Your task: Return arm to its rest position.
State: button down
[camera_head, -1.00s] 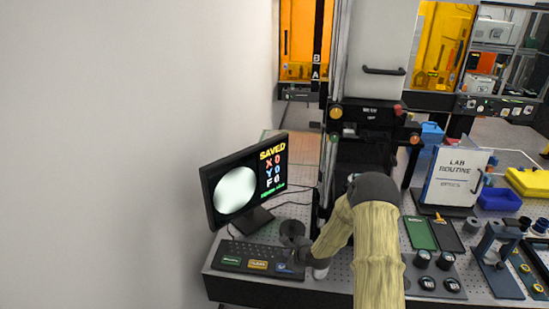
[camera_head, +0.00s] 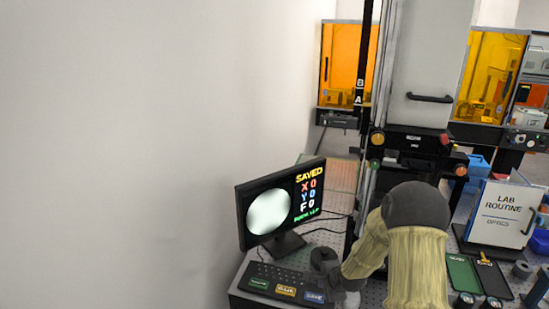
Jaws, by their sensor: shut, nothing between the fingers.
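My arm (camera_head: 418,255), with pale ribbed sleeves and dark grey joints, comes up from the bottom of the head view. It bends left over the bench toward the keyboard. My gripper (camera_head: 328,281) is small and dark at the arm's far end, just right of the keyboard's blue key. It is shut, with nothing seen in it; its fingertips are hard to make out. The monitor (camera_head: 283,205) behind it shows a bright disc and the words SAVED, X 0, Y 0, F 0. The keyboard (camera_head: 283,282) has green, orange and blue labelled keys in front.
The dark instrument column (camera_head: 365,120) stands close behind my arm. At right are a white LAB ROUTINE board (camera_head: 503,215), a green tray (camera_head: 463,274) and small dark parts. The pale wall (camera_head: 130,150) fills the left. The air above the monitor is clear.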

jog(key=s+r+n+g+b, duration=0.1)
jog(key=s+r+n, duration=0.2)
jog(key=s+n, duration=0.2)
jog(key=s+r+n+g+h+b, duration=0.1)
jog(key=s+r+n, duration=0.3)
jog(key=s, duration=0.7)
jog(key=s+r+n+g+h+b, duration=0.1)
jog(key=s+r+n+g+b, duration=0.1)
jog(key=s+n, duration=0.5)
jog(key=shift+s+a+r+b, duration=0.45)
jog(key=shift+s+r+b, duration=0.2)
jog(key=shift+s, duration=0.05)
